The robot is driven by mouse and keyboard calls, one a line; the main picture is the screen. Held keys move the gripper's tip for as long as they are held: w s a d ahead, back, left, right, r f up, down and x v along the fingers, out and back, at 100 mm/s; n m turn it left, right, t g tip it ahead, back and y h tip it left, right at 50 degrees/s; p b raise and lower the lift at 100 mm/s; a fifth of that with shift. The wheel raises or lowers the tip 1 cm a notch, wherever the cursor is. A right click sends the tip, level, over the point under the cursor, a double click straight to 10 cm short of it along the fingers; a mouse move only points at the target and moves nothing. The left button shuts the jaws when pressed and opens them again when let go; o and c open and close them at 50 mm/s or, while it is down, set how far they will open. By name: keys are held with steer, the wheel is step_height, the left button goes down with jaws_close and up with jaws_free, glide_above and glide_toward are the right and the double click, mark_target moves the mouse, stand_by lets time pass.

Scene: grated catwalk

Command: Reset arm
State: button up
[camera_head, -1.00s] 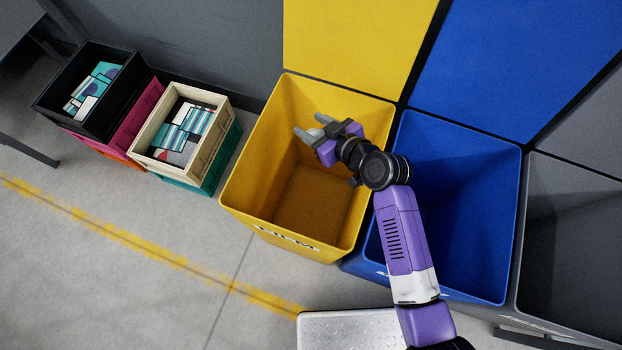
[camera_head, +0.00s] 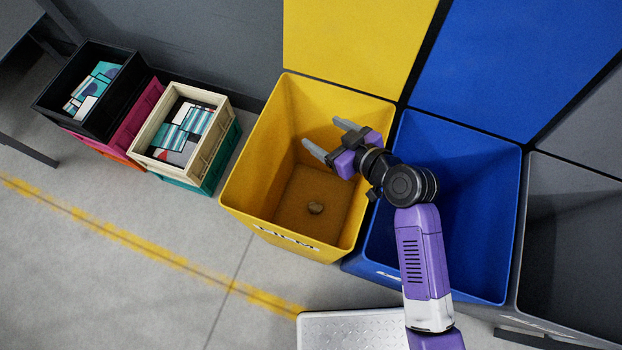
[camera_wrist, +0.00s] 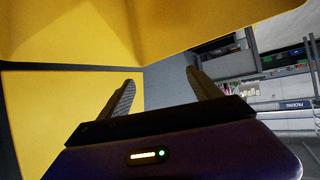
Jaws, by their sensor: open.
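My gripper (camera_head: 328,138) is open and empty over the yellow bin (camera_head: 240,185), with its two grey fingers apart and pointing left. In the wrist view its fingers (camera_wrist: 158,88) are spread with nothing between them, and the yellow bin wall (camera_wrist: 60,110) shows beside and above them. My purple arm passes over the blue bin.
The blue bin (camera_head: 480,190) stands right of the yellow one, with a dark grey bin (camera_head: 570,250) beyond. Stacked crates, a black one (camera_head: 128,80) and a cream one (camera_head: 205,145), stand left. The floor in front has a yellow line (camera_head: 150,250). A metal platform (camera_head: 350,330) lies below.

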steer(key=shift+v, duration=1.05)
